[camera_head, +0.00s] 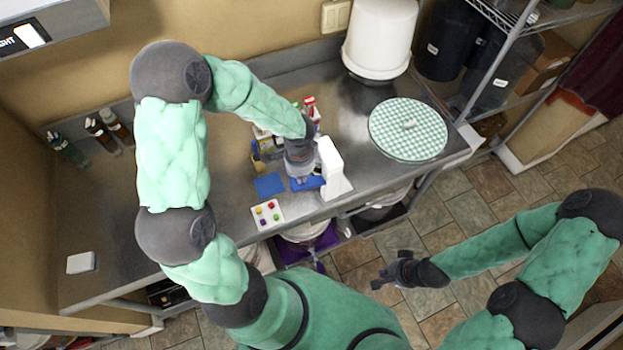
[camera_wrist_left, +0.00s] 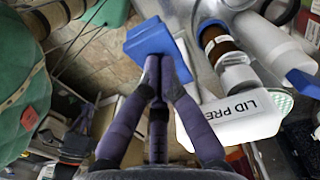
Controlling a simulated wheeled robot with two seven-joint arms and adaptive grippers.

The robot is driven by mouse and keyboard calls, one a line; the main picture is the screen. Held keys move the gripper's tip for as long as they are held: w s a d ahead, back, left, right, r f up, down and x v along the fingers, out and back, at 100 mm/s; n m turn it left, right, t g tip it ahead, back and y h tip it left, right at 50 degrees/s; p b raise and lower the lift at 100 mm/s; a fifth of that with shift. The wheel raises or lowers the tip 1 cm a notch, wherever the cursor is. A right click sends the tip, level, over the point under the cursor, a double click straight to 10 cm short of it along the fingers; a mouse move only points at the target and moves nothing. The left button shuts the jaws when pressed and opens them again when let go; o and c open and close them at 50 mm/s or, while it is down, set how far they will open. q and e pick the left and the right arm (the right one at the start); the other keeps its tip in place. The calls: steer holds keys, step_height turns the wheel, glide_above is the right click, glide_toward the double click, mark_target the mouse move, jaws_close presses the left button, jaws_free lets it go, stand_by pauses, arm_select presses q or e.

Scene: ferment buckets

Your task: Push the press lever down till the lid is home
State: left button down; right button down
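The white lid press (camera_head: 333,168) stands near the front edge of the steel counter. Its label, partly hidden, reads "LID PRE" in the left wrist view (camera_wrist_left: 245,118). The blue lever (camera_head: 309,184) sticks out to the left of the press. My left gripper (camera_head: 302,178) points down at the lever. In the left wrist view its fingers (camera_wrist_left: 159,75) are together, with their tips at a blue block (camera_wrist_left: 150,40) that looks like the lever's end. I cannot tell whether they touch it. My right gripper (camera_head: 378,277) hangs empty over the floor, its fingers apart.
A blue square (camera_head: 269,184) and a white tile with coloured knobs (camera_head: 267,214) lie left of the press. A green checked round lid (camera_head: 408,129) and a white bucket (camera_head: 380,38) are at the right. Bottles (camera_head: 115,127) stand at the back left. The counter's left part is mostly clear.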

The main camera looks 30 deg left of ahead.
mark_target(302, 185)
arm_select(q)
steer(key=shift+f+b, duration=0.6)
steer(key=shift+f, duration=0.3)
steer(key=shift+f+b, duration=0.7)
steer(key=shift+b, duration=0.05)
steer(key=shift+f, duration=0.15)
steer(key=shift+f+b, duration=0.65)
steer(key=shift+b, duration=0.1)
steer(key=shift+f+b, duration=0.3)
steer(key=shift+b, duration=0.05)
steer(key=shift+r, duration=0.15)
